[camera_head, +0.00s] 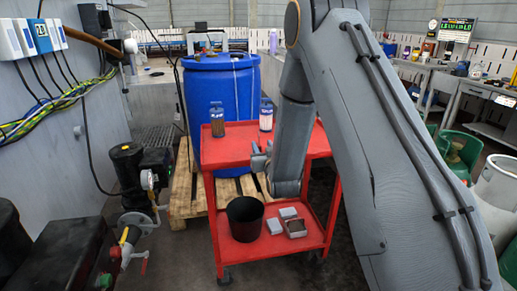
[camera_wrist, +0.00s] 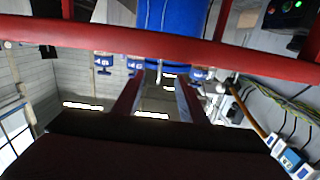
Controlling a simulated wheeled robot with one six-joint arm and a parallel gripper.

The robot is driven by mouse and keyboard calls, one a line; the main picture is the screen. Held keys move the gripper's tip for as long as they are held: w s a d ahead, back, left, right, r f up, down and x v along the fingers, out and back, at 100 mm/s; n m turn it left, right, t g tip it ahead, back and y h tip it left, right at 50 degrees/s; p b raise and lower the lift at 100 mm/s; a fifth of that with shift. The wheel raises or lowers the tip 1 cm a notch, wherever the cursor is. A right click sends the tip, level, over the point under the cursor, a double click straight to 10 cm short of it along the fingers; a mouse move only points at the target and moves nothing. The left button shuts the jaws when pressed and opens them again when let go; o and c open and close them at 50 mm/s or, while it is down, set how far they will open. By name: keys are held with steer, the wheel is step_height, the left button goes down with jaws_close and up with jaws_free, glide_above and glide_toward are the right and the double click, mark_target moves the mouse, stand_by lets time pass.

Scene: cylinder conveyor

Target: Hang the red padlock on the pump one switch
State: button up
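My gripper (camera_head: 258,157) is in front of the red cart, near the level of its top shelf. In the wrist view, which is upside down, its two fingers (camera_wrist: 156,95) stand apart with nothing between them. Which one is the red padlock, I cannot tell. White-and-blue switch boxes (camera_head: 41,36) hang on the left wall, with cables below. Which belongs to pump one, I cannot tell.
The red cart (camera_head: 225,151) holds a black bin (camera_head: 245,219) and small grey boxes (camera_head: 275,226) on its lower shelf. A blue drum (camera_head: 221,85) on a wooden pallet (camera_head: 181,195) stands behind. A black pump (camera_head: 127,163) with a gauge is at left. Green gas cylinders (camera_head: 458,150) stand at right.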

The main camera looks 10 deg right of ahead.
mark_target(259, 146)
step_height(259, 146, down, 3)
steer(key=shift+w+r, duration=0.15)
steer(key=shift+w, duration=3.65)
jaws_close()
